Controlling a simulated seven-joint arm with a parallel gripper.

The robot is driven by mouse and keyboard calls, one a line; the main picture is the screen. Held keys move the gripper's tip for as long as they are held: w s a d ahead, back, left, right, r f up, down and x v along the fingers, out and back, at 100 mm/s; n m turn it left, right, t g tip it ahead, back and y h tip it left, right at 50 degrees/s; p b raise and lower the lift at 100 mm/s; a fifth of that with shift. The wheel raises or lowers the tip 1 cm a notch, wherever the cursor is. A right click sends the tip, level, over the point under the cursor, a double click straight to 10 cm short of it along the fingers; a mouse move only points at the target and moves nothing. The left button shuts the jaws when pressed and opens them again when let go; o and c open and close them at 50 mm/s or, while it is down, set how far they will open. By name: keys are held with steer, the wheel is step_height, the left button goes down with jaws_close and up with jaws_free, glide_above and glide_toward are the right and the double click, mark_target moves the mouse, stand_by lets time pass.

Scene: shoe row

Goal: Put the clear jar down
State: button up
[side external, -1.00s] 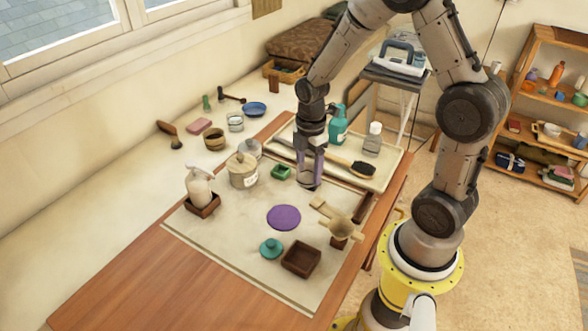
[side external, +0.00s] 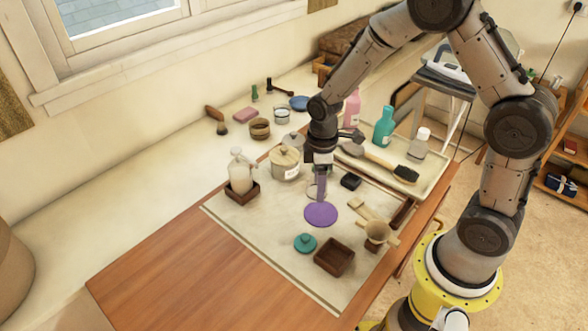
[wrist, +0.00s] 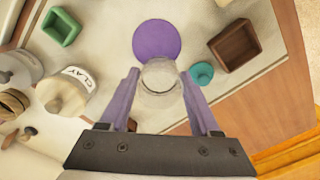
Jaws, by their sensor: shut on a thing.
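My gripper (wrist: 160,92) is shut on the clear jar (wrist: 160,78), with one purple finger on each side of it. In the wrist view the jar overlaps the near edge of a flat purple disc (wrist: 157,38). In the side view my gripper (side external: 318,188) points down just behind the purple disc (side external: 321,214). The jar (side external: 312,191) shows only faintly there, partly hidden by the fingers. I cannot tell whether its base touches the mat.
A teal lidded piece (side external: 305,243) and a brown box (side external: 334,257) stand in front of the disc. A lidded clay pot (side external: 285,164) and a pump bottle (side external: 241,172) stand left. A green box (wrist: 62,27) is left in the wrist view. A tray (side external: 432,183) lies behind.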

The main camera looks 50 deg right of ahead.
steer(key=shift+w+a+f+m, duration=0.15)
steer(key=shift+w+m, duration=0.5)
steer(key=shift+m, duration=0.8)
steer(key=shift+w+a+r+m, duration=0.15)
steer(key=shift+w+m, duration=0.45)
steer(key=shift+m, duration=0.8)
steer(key=shift+w+a+f+m, duration=0.1)
steer(key=shift+w+a+m, duration=0.15)
steer(key=shift+w+m, duration=0.8)
steer(key=shift+s+m, duration=0.4)
steer(key=shift+m, duration=0.1)
